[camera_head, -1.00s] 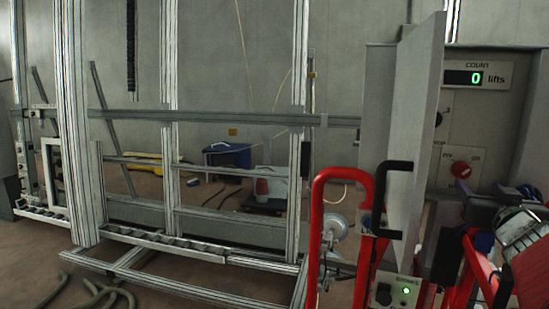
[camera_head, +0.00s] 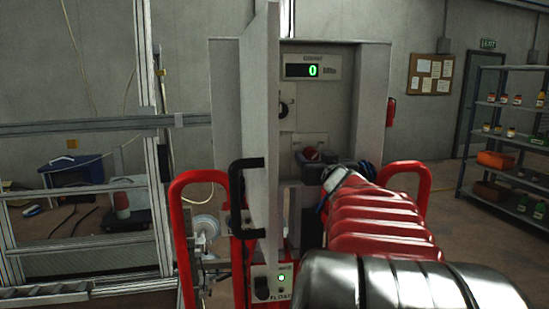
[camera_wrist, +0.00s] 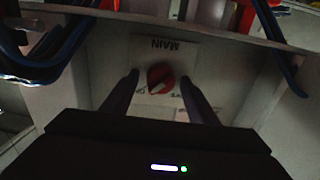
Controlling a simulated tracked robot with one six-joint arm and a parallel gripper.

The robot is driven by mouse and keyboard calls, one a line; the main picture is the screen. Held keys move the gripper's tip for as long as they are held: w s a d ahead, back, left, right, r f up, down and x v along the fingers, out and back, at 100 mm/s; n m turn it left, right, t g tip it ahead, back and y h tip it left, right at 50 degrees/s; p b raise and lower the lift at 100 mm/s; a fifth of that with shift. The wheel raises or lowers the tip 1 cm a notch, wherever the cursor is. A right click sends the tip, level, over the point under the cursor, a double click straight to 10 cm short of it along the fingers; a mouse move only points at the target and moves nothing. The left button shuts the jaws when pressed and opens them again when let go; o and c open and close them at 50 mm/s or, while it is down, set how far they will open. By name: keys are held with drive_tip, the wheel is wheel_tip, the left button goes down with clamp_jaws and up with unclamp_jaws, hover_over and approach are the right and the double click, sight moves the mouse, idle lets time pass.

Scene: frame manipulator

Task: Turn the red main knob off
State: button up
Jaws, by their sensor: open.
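The red main knob (camera_wrist: 160,78) sits on a pale plate marked MAIN (camera_wrist: 172,48), which appears upside down in the wrist view. The knob's grip bar looks slanted; the small labels beside it are too blurred to read surely. My gripper (camera_wrist: 160,76) is open, with one dark finger on each side of the knob in this view. Whether the fingers touch it or how far off they are, I cannot tell. In the head view the knob (camera_head: 309,154) shows partly inside the grey cabinet (camera_head: 225,95), with my arm's end just in front of it, partly hiding it.
The cabinet's open door (camera_head: 260,110) with a black handle (camera_head: 237,190) stands left of my arm. Red tube rails (camera_head: 178,230) flank the cabinet. A counter display (camera_head: 312,70) reads 0. Blue cables (camera_wrist: 60,50) hang at the sides of the wrist view. Shelves (camera_head: 515,140) stand far right.

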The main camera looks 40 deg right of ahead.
drive_tip(key=shift+c, duration=0.3)
drive_tip(key=c, duration=0.9)
drive_tip(key=shift+d, duration=0.1)
drive_tip(key=shift+c, duration=0.5)
